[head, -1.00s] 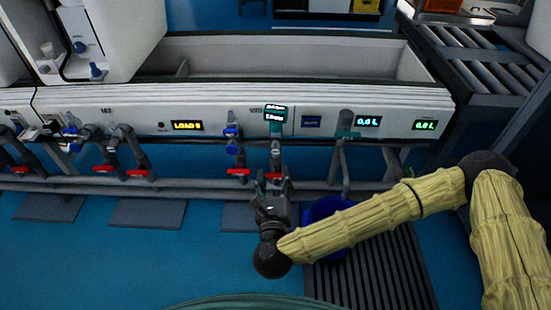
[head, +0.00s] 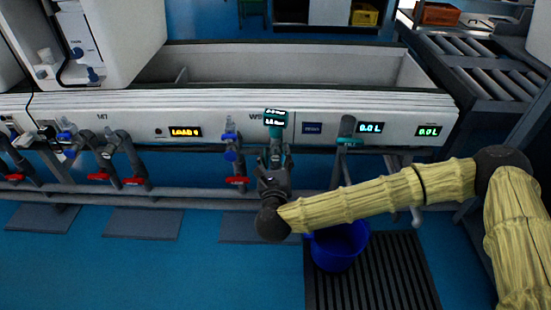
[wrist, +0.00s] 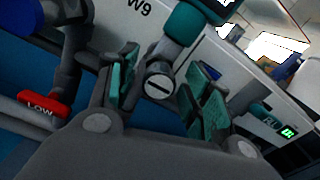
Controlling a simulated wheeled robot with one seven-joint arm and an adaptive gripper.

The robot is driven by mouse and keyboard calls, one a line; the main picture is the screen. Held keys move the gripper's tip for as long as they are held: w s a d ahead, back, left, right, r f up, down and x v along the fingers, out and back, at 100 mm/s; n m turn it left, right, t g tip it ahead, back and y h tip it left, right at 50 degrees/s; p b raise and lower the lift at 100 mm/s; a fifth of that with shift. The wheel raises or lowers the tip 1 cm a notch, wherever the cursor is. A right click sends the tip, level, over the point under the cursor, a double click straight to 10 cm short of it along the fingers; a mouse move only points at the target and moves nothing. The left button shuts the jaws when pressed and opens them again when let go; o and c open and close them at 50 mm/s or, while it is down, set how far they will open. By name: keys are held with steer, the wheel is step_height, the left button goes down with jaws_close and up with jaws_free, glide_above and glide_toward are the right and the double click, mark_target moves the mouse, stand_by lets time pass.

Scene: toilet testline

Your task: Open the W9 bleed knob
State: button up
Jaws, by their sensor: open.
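The W9 label (wrist: 139,5) shows on the white panel in the wrist view. Below a teal-bodied gauge (head: 276,119) on the W9 line is a round grey slotted knob (wrist: 159,86), which looks like the bleed knob. My gripper (head: 275,163) is at this fitting, below the gauge. In the wrist view, my gripper (wrist: 163,78) is open, its teal-padded fingers on either side of the knob. I cannot tell whether either pad touches it. In the head view, my gripper hides the knob.
A red LOW handle (wrist: 44,103) sits left of my gripper; a blue-and-red valve pipe (head: 233,155) is also to the left.

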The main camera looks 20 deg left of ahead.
steer(key=shift+w, duration=0.1)
steer(key=c, duration=1)
steer(key=shift+c, duration=0.2)
